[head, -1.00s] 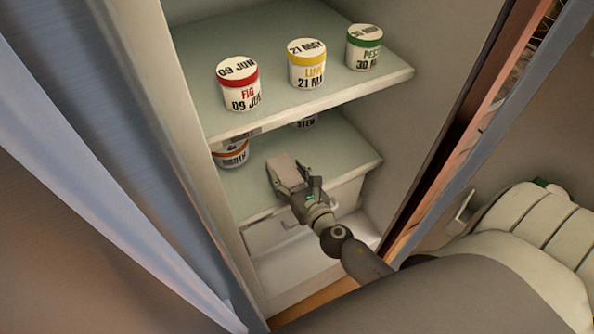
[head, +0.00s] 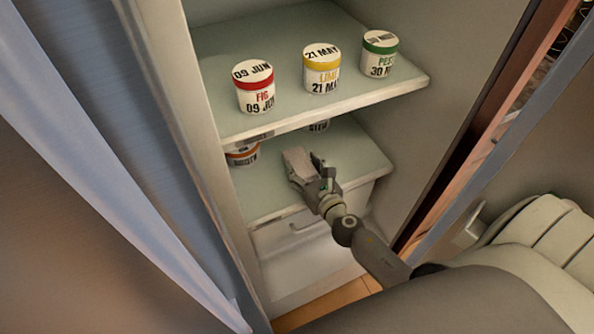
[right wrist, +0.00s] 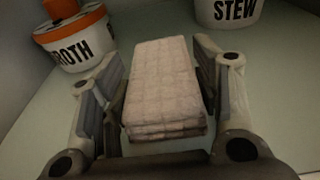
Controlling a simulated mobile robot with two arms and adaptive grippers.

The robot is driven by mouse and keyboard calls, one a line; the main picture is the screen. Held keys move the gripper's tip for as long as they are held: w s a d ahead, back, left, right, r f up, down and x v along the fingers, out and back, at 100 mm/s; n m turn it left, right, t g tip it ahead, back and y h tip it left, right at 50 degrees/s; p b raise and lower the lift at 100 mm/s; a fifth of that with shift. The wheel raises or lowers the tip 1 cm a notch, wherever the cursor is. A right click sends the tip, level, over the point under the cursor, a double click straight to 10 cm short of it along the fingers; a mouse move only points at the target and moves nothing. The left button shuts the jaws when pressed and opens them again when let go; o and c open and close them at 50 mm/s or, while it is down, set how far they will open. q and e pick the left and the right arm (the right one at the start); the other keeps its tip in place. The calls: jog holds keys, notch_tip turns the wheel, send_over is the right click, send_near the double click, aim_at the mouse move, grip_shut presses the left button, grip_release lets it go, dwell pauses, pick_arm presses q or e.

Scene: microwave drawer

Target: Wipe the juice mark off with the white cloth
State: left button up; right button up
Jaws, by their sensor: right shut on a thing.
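The white cloth (head: 298,161) is a folded, quilted pad. My right gripper (head: 310,178) is shut on it over the lower shelf (head: 360,160) of the open fridge. In the right wrist view the cloth (right wrist: 165,85) sits between the two fingers and points forward, toward the gap between two tubs. I cannot tell whether the cloth touches the shelf. No juice mark can be made out in either view; the cloth and gripper hide part of the shelf. My left gripper is out of view.
An orange-banded tub (right wrist: 75,35) stands ahead on the left and a STEW tub (right wrist: 228,12) ahead on the right. A drawer (head: 300,240) is below. The open door (head: 100,150) is left.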

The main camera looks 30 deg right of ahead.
aim_at(328, 160)
jog(key=shift+s+d+f, duration=0.1)
jog(key=shift+s+d, duration=0.1)
jog(key=shift+d, duration=1.8)
jog(key=shift+s+d+b, duration=0.1)
jog(key=shift+d+b, duration=0.55)
jog(key=shift+d, duration=1)
jog(key=shift+a+p, duration=0.5)
jog(key=shift+a, duration=1.15)
jog(key=shift+w+a, duration=0.2)
jog(key=shift+a, duration=1.65)
jog(key=shift+w+a+p, duration=0.1)
jog(key=shift+a+p, duration=0.45)
jog(key=shift+a, duration=1.1)
notch_tip(328, 160, up, 6)
jog(key=p, duration=0.6)
jog(key=shift+d, duration=0.1)
